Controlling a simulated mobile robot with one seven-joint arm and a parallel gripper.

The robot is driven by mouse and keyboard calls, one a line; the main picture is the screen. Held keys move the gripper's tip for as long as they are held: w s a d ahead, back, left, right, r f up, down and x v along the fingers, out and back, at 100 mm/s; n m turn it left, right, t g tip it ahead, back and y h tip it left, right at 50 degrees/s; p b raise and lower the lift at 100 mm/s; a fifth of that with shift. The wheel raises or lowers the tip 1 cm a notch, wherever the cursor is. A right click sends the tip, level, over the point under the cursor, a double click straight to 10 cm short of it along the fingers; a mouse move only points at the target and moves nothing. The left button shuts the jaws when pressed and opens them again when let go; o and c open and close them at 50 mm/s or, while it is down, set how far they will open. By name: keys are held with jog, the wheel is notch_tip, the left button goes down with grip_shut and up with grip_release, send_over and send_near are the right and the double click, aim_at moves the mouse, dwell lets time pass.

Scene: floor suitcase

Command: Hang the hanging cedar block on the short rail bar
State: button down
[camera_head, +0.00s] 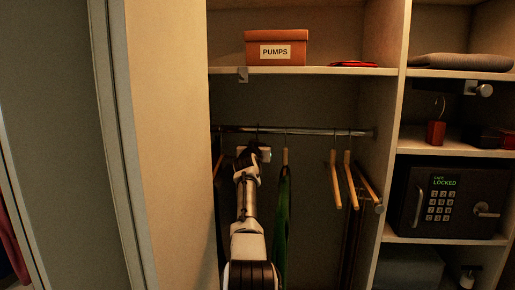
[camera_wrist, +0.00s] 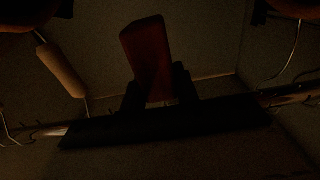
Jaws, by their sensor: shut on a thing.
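My gripper (camera_head: 254,153) is raised at the hanging rail (camera_head: 330,133), left of its middle, in the head view. In the wrist view my gripper (camera_wrist: 160,88) is shut on a red-brown block (camera_wrist: 146,48), which stands up between the dark fingers. Its hook cannot be made out. The rail also shows in the wrist view (camera_wrist: 285,96), running behind the dark gripper body. Whether the block touches the rail I cannot tell. A similar red block (camera_head: 436,133) with a wire hook stands on the right shelf.
A green garment (camera_head: 283,225) hangs just right of my arm. Bare wooden hangers (camera_head: 336,180) hang farther right. The PUMPS box (camera_head: 276,48) stands on the upper shelf (camera_head: 300,71). A safe (camera_head: 452,200) is at the right. Rail between garment and hangers is clear.

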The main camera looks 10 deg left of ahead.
jog(key=shift+f, duration=0.2)
jog(key=c, duration=1)
grip_release()
jog(key=shift+o, duration=0.2)
jog(key=shift+s+f+b, duration=0.15)
jog(key=shift+b, duration=0.25)
